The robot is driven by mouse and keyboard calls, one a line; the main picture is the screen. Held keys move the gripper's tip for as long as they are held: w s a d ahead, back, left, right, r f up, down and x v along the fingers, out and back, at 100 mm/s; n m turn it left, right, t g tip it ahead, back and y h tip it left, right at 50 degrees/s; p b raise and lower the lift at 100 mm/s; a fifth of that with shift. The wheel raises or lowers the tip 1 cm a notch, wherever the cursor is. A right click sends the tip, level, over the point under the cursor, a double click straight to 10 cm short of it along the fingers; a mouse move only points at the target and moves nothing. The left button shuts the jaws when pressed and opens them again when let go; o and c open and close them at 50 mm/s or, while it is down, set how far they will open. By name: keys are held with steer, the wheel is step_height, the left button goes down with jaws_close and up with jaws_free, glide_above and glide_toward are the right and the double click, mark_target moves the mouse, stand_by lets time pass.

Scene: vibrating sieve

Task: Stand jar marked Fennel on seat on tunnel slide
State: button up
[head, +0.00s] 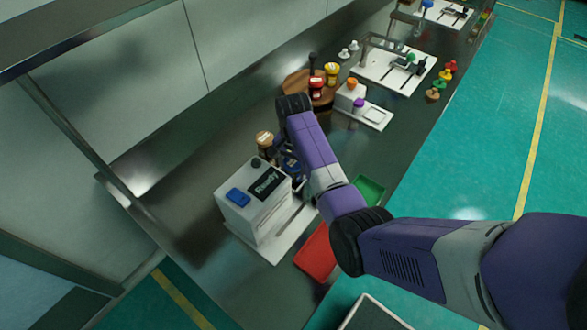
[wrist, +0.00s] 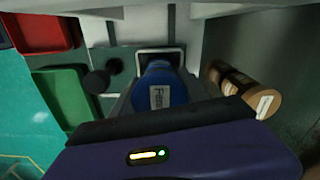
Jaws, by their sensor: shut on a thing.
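The jar marked Fennel (wrist: 162,88) is blue, with a pale label on top whose first letters read "Fenn". My gripper (wrist: 160,104) is shut on it; the fingers are mostly hidden. In the head view the blue jar (head: 291,166) shows partly behind my arm, close beside the white machine with a "Ready" screen (head: 266,184). In the wrist view a pale-framed dark opening (wrist: 160,56) lies just beyond the jar, possibly the tunnel slide. The seat is hidden, and I cannot tell whether the jar touches it.
A brown jar (wrist: 243,90) stands close to the right of the blue jar in the wrist view; it also shows in the head view (head: 265,140). A red tray (head: 316,254) and a green tray (head: 369,190) lie along the bench's front edge. A round wooden board (head: 295,84) holds jars farther back.

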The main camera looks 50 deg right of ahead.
steer(key=shift+f, duration=0.3)
steer(key=shift+f, duration=0.15)
steer(key=o, duration=1.4)
steer(key=shift+o, duration=0.2)
step_height(320, 180, up, 11)
steer(key=shift+r, duration=0.7)
